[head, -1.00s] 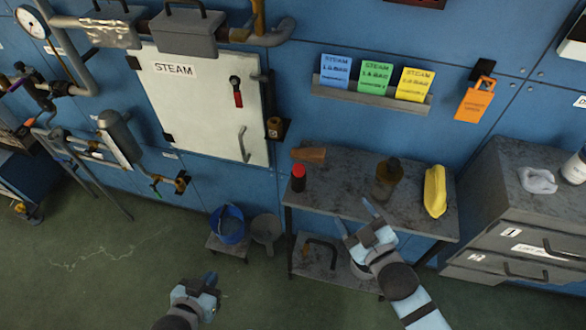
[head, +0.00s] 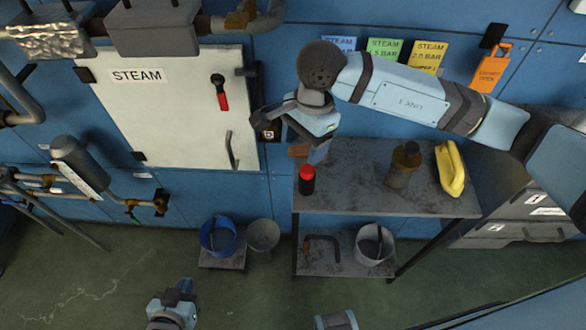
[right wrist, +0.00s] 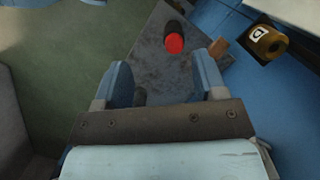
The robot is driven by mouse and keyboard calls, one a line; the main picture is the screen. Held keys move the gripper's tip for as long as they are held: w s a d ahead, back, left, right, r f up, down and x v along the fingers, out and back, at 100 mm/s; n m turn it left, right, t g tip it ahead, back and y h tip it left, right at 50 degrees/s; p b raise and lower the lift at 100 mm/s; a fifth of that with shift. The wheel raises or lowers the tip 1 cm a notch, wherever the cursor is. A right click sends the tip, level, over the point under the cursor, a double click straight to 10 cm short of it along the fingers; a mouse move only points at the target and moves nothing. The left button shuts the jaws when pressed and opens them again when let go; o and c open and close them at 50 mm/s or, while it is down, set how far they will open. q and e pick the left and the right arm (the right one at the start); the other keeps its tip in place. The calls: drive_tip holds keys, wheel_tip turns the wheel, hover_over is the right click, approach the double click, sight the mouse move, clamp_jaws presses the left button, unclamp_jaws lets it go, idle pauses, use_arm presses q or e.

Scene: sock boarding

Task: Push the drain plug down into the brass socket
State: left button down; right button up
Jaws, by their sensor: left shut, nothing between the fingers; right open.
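A brass cup-like socket (head: 270,131) with a small white label sits on a dark bracket on the blue wall, right of the steam door. The right wrist view shows this brass socket (right wrist: 266,42) at upper right, with a dark round spot at its end. I cannot tell a separate drain plug there. My right gripper (head: 287,143) is in front of the wall beside the socket, partly covering its surroundings. Its fingers (right wrist: 162,72) are apart with nothing between them. My left gripper (head: 184,286) is low over the floor, shut and empty, far from the socket.
A red-capped black cylinder (head: 307,180), a brown bottle (head: 403,165) and a yellow cloth-like item (head: 450,169) stand on the grey bench (head: 352,200). The steam door (head: 180,100) is left of the socket. A blue bucket (head: 215,237) is on a low stand.

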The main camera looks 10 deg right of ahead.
drive_tip(key=w+d+t+h, duration=0.1)
drive_tip(key=w+d+h, duration=0.1)
drive_tip(key=w, duration=0.1)
drive_tip(key=p, duration=0.1)
hover_over(308, 169)
drive_tip(key=f, duration=0.7)
drive_tip(key=shift+s+d, duration=0.1)
drive_tip(key=shift+d, duration=0.1)
drive_tip(key=f, duration=0.1)
drive_tip(key=f+p, duration=0.1)
drive_tip(key=f, duration=0.2)
drive_tip(key=shift+a+f+p, duration=0.25)
drive_tip(key=shift+f+p, duration=0.05)
drive_tip(key=shift+f, duration=0.6)
drive_tip(key=c, duration=1)
drive_tip(key=shift+r, duration=0.1)
drive_tip(key=shift+c, duration=0.2)
